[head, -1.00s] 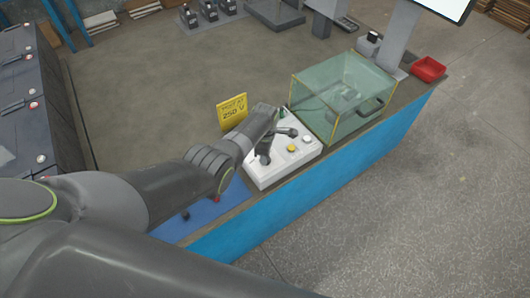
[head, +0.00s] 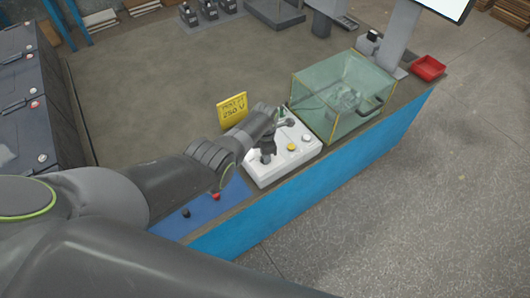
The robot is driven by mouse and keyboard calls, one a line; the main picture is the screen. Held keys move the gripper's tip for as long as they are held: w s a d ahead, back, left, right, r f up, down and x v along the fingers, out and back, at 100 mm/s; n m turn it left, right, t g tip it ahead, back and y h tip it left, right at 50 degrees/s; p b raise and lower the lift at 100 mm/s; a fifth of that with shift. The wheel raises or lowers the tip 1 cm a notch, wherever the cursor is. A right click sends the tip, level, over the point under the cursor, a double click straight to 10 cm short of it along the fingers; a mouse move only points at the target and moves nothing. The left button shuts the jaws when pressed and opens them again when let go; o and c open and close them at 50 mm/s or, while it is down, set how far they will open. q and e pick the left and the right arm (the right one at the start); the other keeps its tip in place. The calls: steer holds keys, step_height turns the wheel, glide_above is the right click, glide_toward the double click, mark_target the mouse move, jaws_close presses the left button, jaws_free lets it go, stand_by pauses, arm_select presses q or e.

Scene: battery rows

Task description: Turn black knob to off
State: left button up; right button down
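A white control box (head: 272,172) sits near the front edge of the bench, with a yellow button (head: 292,147) and a white button (head: 306,138) on its top and a small green part (head: 282,113) at its back edge. My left gripper (head: 276,138) reaches in from the left over the box's top. Its two dark fingers stand apart, and I see nothing clearly held between them. I cannot make out a black knob on the box; the gripper covers part of the top. My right gripper is not in view.
A yellow sign (head: 233,109) stands behind the box. A clear glass case (head: 335,100) is close on the right, with a red tray (head: 428,68) beyond. A blue mat (head: 205,208) at left bears small black and red pieces.

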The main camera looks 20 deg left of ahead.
arm_select(q)
steer(key=shift+w+r, duration=0.1)
steer(key=o, duration=1)
steer(key=shift+c, duration=0.2)
steer(key=shift+r+p, duration=0.3)
steer(key=shift+r, duration=0.15)
step_height(320, 180, up, 7)
steer(key=shift+r+p, duration=0.1)
steer(key=shift+p, duration=0.95)
step_height(320, 180, up, 9)
steer(key=shift+b, duration=0.3)
